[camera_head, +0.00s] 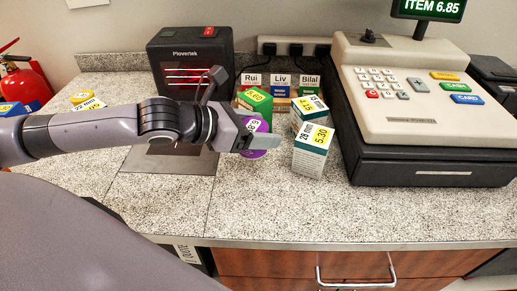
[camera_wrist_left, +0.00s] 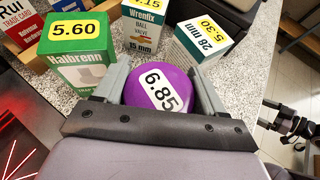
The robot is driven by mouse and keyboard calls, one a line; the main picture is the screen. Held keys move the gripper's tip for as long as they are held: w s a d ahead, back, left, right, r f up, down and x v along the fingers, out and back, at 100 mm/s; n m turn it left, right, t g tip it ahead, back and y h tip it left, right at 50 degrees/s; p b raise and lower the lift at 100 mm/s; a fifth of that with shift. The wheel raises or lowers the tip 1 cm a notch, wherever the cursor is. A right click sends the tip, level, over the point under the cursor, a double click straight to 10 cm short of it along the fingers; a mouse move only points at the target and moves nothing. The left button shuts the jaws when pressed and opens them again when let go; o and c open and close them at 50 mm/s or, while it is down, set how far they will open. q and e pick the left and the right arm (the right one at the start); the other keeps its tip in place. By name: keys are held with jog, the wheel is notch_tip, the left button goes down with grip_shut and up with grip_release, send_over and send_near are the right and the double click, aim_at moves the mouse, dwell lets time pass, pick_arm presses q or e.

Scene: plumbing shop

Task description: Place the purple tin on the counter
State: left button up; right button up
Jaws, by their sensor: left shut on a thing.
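The purple tin (camera_head: 255,127) is round, with a white label reading 6.85. My left gripper (camera_head: 258,140) is shut on it over the speckled grey counter (camera_head: 255,210), just left of the white and green boxes. In the left wrist view the purple tin (camera_wrist_left: 162,86) sits between the two grey fingers of my left gripper (camera_wrist_left: 165,90). Whether the tin's underside touches the counter cannot be told.
A green box (camera_head: 257,99) stands just behind the tin. Two white and green boxes, one marked 5.30 (camera_head: 312,150), stand to the right. A cash register (camera_head: 425,105) and a black scanner (camera_head: 190,65) flank them. The counter front is clear.

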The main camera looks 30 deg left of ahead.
pick_arm(q)
jog(key=shift+f+b, duration=0.4)
jog(key=shift+f, duration=1.8)
jog(key=shift+f, duration=0.2)
jog(key=o, duration=0.9)
